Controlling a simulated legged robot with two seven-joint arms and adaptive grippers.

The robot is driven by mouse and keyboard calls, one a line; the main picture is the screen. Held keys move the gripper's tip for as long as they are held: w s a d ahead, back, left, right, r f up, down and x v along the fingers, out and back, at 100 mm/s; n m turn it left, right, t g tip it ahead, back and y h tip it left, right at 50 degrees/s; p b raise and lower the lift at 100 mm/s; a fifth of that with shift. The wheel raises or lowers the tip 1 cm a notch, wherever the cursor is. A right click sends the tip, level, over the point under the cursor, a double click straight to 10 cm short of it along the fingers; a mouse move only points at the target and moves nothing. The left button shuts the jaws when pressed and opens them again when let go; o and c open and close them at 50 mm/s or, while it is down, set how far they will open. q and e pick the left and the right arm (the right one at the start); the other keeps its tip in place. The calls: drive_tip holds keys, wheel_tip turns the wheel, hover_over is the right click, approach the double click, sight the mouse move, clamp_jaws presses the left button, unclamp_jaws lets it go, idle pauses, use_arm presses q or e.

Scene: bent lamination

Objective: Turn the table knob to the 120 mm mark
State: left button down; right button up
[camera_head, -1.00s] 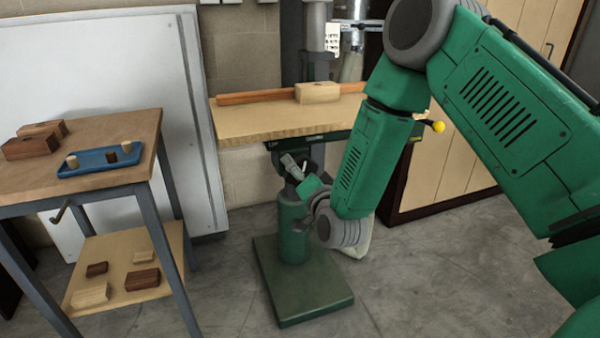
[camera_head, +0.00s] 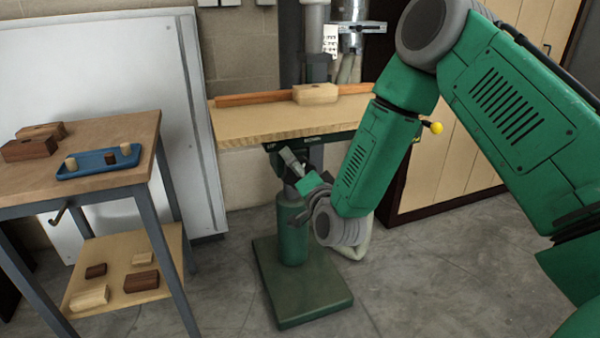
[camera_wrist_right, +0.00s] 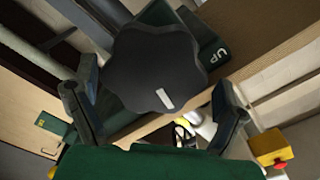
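The table knob (camera_wrist_right: 150,65) is a dark, lobed disc in the right wrist view, with a white index mark (camera_wrist_right: 165,99) near its lower edge in the picture. A green plate marked UP (camera_wrist_right: 219,54) is beside it. My right gripper (camera_wrist_right: 155,88) has its fingers spread on either side of the knob, with narrow gaps apparent; I cannot tell whether they touch it. In the head view my right gripper (camera_head: 296,172) is under the front of the drill press table (camera_head: 270,122), and the knob is not clear there. No 120 mm mark is readable. My left gripper is not in view.
A wooden block (camera_head: 316,93) and an orange fence (camera_head: 245,99) are on the press table. The green column (camera_head: 293,230) stands on a base plate (camera_head: 305,290) below. At left, a workbench (camera_head: 105,187) carries a blue tray (camera_head: 85,168) and blocks. Floor is clear at right.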

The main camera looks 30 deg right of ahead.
drive_tip(key=shift+f, duration=0.2)
drive_tip(key=shift+s, duration=0.25)
drive_tip(key=v, duration=1.1)
drive_tip(key=shift+s, duration=0.25)
